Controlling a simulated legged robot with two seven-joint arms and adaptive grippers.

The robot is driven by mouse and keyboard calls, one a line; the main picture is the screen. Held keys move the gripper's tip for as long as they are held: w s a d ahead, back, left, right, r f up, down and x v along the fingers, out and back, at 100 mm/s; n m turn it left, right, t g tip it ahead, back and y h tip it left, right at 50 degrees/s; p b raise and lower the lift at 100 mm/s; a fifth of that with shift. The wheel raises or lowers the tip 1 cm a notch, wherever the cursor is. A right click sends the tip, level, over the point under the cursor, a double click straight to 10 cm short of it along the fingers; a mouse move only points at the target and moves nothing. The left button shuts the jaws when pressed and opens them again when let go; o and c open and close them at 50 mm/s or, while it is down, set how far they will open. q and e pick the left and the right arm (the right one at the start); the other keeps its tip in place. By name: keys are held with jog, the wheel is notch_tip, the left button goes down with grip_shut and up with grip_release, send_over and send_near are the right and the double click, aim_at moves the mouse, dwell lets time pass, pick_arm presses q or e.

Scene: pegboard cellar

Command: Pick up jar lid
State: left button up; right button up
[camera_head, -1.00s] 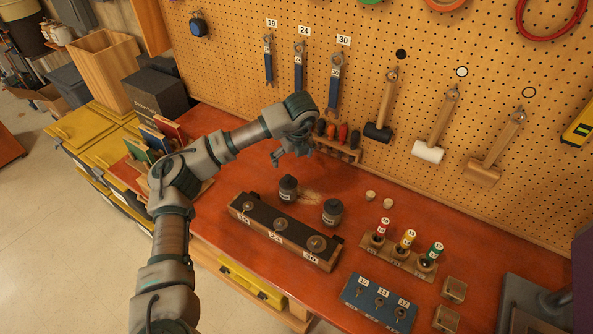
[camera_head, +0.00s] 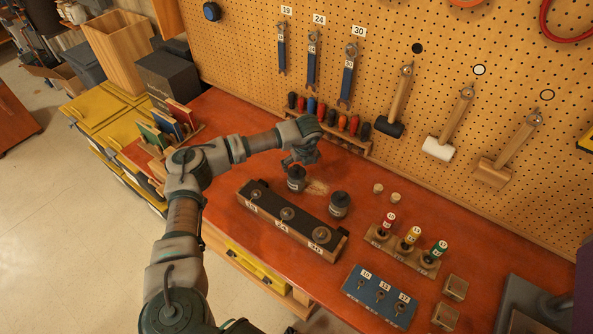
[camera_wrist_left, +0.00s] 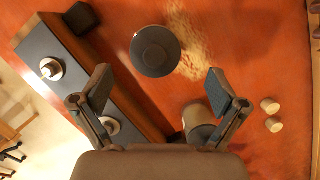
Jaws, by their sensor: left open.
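Two dark jars with round dark lids stand on the red bench: the left jar (camera_head: 296,183) and the right jar (camera_head: 340,205). My left gripper (camera_head: 298,163) is open and empty, pointing down just above the left jar and partly covering its top. In the left wrist view, a round dark lid (camera_wrist_left: 155,50) lies ahead of the spread fingertips (camera_wrist_left: 166,92), not between them. The right jar (camera_wrist_left: 198,118) shows there near the right finger, partly hidden. Whether the fingers touch anything cannot be told. My right gripper is not in view.
A dark socket rail (camera_head: 290,219) stands in front of the jars. Pale shavings (camera_head: 317,187) lie beside the left jar. Two corks (camera_head: 378,188) are to the right. A screwdriver rack (camera_head: 330,132) and pegboard stand behind. Numbered tube stand (camera_head: 400,250) and blue key board (camera_head: 380,296) are at right.

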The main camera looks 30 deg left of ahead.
aim_at(297, 167)
pick_arm(q)
jog(key=p+x, duration=0.1)
jog(key=x, duration=0.3)
jog(key=shift+s+a+f, duration=0.1)
jog(key=shift+a+f, duration=0.05)
jog(key=shift+a, duration=0.1)
jog(key=c, duration=1.2)
jog(key=shift+c, duration=0.2)
